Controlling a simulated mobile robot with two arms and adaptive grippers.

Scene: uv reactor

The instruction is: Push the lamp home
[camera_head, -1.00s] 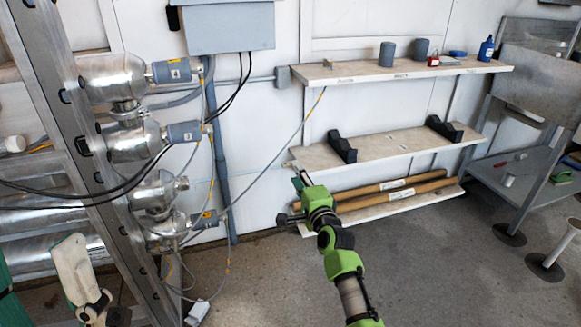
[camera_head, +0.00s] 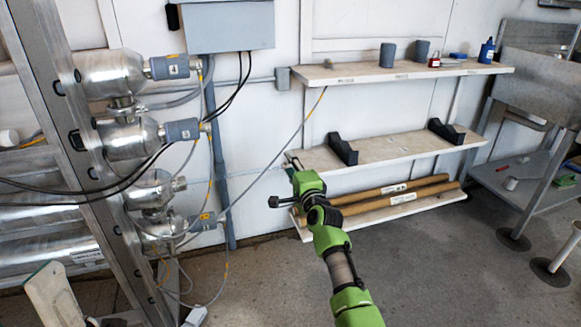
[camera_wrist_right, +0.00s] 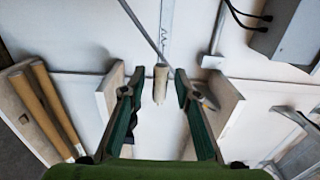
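Silver reactor housings (camera_head: 128,134) stand one above another at the left in the head view. Grey connectors (camera_head: 182,131) sit on several; the third has a bare silver stub (camera_head: 178,184). I cannot make out the lamp for certain. My right gripper (camera_head: 290,186) is in front of the left end of the shelves, away from the housings. In the wrist view its two green fingers (camera_wrist_right: 158,76) are spread. A short tan cylinder (camera_wrist_right: 160,86) shows between them, apart from both; its distance is unclear.
A top shelf (camera_head: 350,76) holds two grey cylinders, a red padlock and a blue bottle. The middle shelf (camera_head: 395,146) holds two black cradles. Long brown tubes (camera_head: 395,192) lie on the lowest. A ladder-like metal frame (camera_head: 85,165) and hanging cables border the housings.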

